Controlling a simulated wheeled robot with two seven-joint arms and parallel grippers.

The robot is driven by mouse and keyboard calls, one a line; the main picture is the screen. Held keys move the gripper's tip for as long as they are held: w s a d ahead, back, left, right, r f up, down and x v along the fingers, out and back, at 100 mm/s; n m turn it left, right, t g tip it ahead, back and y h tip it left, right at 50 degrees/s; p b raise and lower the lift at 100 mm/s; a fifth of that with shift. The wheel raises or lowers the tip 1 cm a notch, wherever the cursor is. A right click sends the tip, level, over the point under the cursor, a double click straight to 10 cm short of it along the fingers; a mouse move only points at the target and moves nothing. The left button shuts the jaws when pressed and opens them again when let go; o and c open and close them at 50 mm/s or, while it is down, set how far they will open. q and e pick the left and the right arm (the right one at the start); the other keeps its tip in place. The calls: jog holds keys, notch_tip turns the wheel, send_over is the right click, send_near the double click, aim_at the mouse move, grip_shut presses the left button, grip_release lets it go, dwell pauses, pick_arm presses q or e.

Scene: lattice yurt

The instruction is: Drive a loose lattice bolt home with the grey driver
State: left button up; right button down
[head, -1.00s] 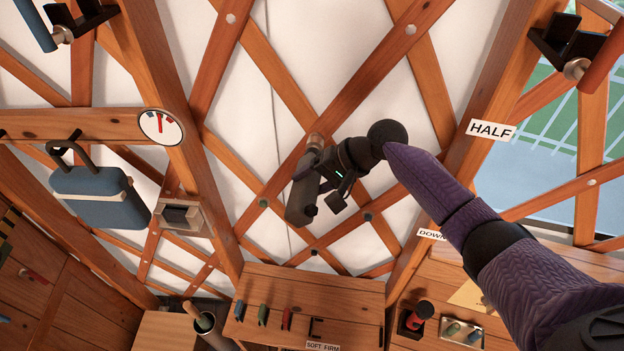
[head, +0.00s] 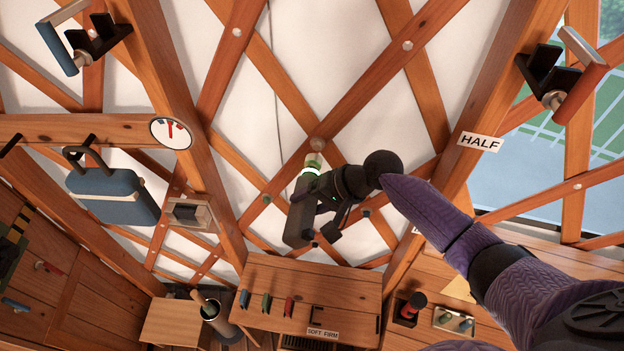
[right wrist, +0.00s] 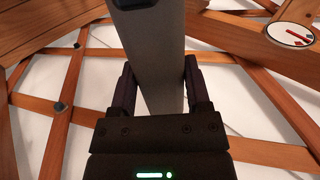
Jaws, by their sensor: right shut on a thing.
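My right gripper (head: 325,190) is shut on the grey driver (head: 300,222), which hangs at a slight tilt in front of the lattice. A green ring glows near the driver's upper end. Its pale tip points up at a round grey-brown bolt head (head: 317,144) on a lattice crossing. The tip appears just below that bolt in the picture; I cannot tell whether they touch. In the right wrist view the driver's grey body (right wrist: 152,62) stands between the two dark fingers (right wrist: 158,92); its tip is not visible there. My left gripper is not in view.
Other lattice bolts include a dark one (head: 267,199) and a pale one (head: 407,45). A wooden bench (head: 270,270) stands below. A HALF sign (head: 480,142) marks the right post.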

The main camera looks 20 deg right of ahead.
jog(key=shift+s+a, duration=0.4)
jog(key=shift+s, duration=0.25)
jog(key=shift+s+a, duration=0.15)
jog(key=shift+s, duration=0.1)
jog(key=s+a, duration=0.4)
jog(key=s, duration=0.5)
jog(key=shift+a, duration=0.35)
jog(key=shift+w, duration=0.1)
